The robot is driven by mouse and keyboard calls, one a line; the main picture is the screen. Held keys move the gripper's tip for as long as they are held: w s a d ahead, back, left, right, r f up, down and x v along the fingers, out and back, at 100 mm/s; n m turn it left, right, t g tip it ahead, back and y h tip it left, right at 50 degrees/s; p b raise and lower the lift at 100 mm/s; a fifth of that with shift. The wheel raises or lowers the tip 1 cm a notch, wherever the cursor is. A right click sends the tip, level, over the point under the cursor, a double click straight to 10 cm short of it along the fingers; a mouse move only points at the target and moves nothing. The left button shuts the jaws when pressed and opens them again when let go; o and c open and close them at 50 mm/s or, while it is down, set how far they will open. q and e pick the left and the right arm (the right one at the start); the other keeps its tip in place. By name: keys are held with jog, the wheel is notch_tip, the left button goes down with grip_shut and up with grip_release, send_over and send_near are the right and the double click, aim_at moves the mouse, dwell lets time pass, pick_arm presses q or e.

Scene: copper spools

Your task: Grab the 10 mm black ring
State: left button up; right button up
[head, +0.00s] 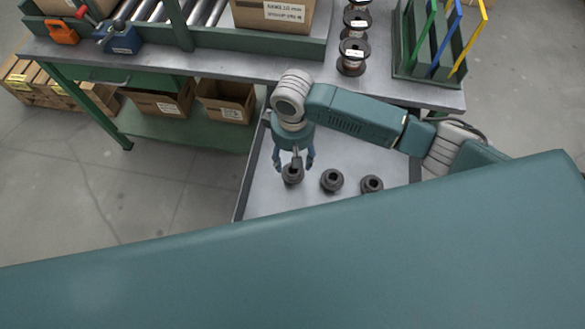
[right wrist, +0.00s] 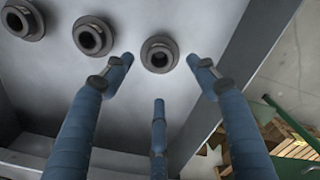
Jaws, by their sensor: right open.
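Three dark rings with central holes lie in a row in a grey metal tray (head: 262,160). They are the left ring (head: 292,175), the middle ring (head: 332,180) and the right ring (head: 371,184). I cannot read any size on them. My right gripper (head: 294,164) is open and empty, pointing down over the left ring, and its finger partly covers that ring. In the right wrist view a ring (right wrist: 160,54) shows between the spread blue fingers, apart from them. The other two rings (right wrist: 93,37) (right wrist: 22,19) are to its left. My left gripper is out of view.
A workbench (head: 200,55) stands behind the tray with copper spools (head: 353,57), a green rack (head: 428,45) with coloured bars, and a cardboard box (head: 272,14). Open cartons (head: 225,101) sit on its lower shelf. The tray's raised rim (head: 243,180) is left of the rings.

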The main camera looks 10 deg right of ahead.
aim_at(293, 173)
jog(key=shift+w+f, duration=0.15)
jog(key=shift+f, duration=0.7)
jog(key=f+p, duration=0.1)
jog(key=f, duration=0.3)
jog(key=shift+s+f, duration=0.2)
jog(key=shift+w+f, duration=0.1)
jog(key=shift+f, duration=0.35)
jog(key=c, duration=1.1)
